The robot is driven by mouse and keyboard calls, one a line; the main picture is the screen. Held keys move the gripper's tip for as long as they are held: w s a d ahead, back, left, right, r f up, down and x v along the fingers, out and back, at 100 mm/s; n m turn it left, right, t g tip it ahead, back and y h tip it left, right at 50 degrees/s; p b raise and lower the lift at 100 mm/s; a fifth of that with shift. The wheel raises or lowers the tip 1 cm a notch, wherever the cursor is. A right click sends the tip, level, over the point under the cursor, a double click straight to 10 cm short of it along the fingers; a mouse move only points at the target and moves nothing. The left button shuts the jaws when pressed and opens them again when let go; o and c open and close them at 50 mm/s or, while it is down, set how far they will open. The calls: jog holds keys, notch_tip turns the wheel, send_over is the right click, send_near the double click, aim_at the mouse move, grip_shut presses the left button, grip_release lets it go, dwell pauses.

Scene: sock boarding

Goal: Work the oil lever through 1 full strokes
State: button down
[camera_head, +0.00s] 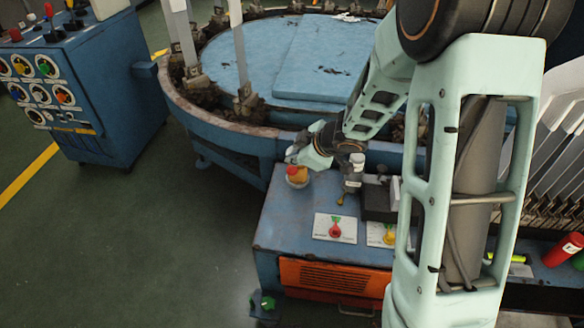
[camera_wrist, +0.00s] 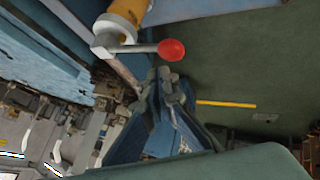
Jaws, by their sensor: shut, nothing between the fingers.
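The oil lever (camera_wrist: 140,48) shows in the wrist view as a pale metal arm with a round red knob (camera_wrist: 171,50) at its end. It joins an orange-yellow cylinder (camera_wrist: 124,18) with a light collar. My gripper (camera_wrist: 166,76) is shut and empty, its fingertips just below the knob in that view. I cannot tell whether they touch the lever. In the head view the red knob (camera_head: 293,170) and yellow body (camera_head: 299,177) stand at the back left corner of the blue cabinet, and my gripper (camera_head: 293,154) is just above and behind them.
A round blue machine table (camera_head: 250,60) with a rusty rim lies behind. A control console (camera_head: 100,90) stands at the left. The green floor (camera_head: 150,235) between is clear.

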aim_at(294, 173)
jog(key=shift+f, duration=0.4)
jog(key=shift+s+a+f+b, duration=0.1)
jog(key=shift+s+f+b, duration=0.1)
jog(key=shift+f+b, duration=0.95)
jog(key=shift+s+f+b, duration=0.15)
jog(key=shift+f+b, duration=0.9)
jog(key=shift+f, duration=0.1)
dwell(1.8)
jog(key=shift+r, duration=0.15)
dwell(0.4)
jog(key=shift+w+r+p, duration=0.2)
jog(key=shift+r+p, duration=1.1)
jog(key=shift+p, duration=0.3)
jog(key=shift+w+r+p, duration=0.15)
jog(key=shift+r+p, duration=1.15)
jog(key=shift+p, duration=0.25)
jog(key=shift+r, duration=0.1)
jog(key=r+p, duration=0.1)
jog(key=p, duration=0.1)
jog(key=r+p, duration=0.1)
jog(key=r, duration=0.1)
jog(key=r+p, duration=0.1)
jog(key=p, duration=0.1)
jog(key=shift+w+r+p, duration=0.3)
jog(key=shift+r+p, duration=0.05)
jog(key=shift+r, duration=0.05)
